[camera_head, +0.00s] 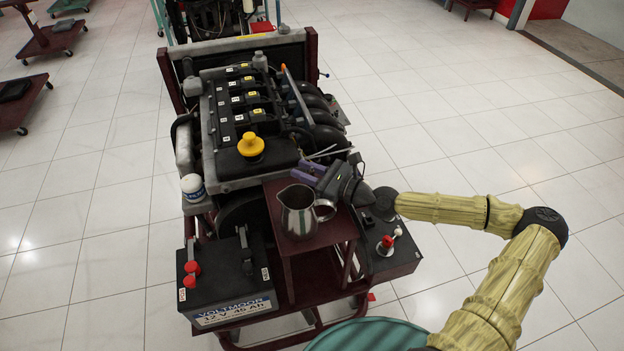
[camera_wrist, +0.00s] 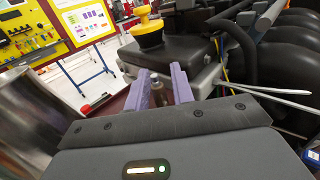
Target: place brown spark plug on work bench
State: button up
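My gripper (camera_head: 308,175), with two purple fingers, is over the back edge of the small dark red work bench (camera_head: 322,238), beside the engine. In the wrist view my gripper (camera_wrist: 160,84) has its fingers apart. A small brownish piece, apparently the brown spark plug (camera_wrist: 157,88), shows between them, with a gap to the right finger. I cannot tell whether it touches the left finger or rests on the bench. In the head view the plug is hidden or too small to tell.
A metal pitcher (camera_head: 299,212) stands on the bench close in front of my gripper. The engine (camera_head: 245,120) with a yellow cap (camera_head: 251,146) is behind. A battery (camera_head: 228,285) sits lower left, and a box with a red knob (camera_head: 386,242) lower right.

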grip_shut()
notch_tip(320, 180, up, 18)
jog(key=p, duration=0.1)
dwell(0.4)
dwell(0.4)
jog(key=w+d+f+m+t+h+p, duration=0.2)
jog(key=d+f+m+t+h+p, duration=0.2)
jog(key=d+f+m+h, duration=0.2)
jog(key=w+d+f+m+t+h+p, duration=0.2)
jog(key=d+f+m+t+h+p, duration=0.3)
jog(key=d+h, duration=0.4)
jog(key=shift+w+d+f+m+h, duration=0.25)
jog(key=shift+d+f+m+h, duration=0.15)
jog(key=shift+d+f+m, duration=0.35)
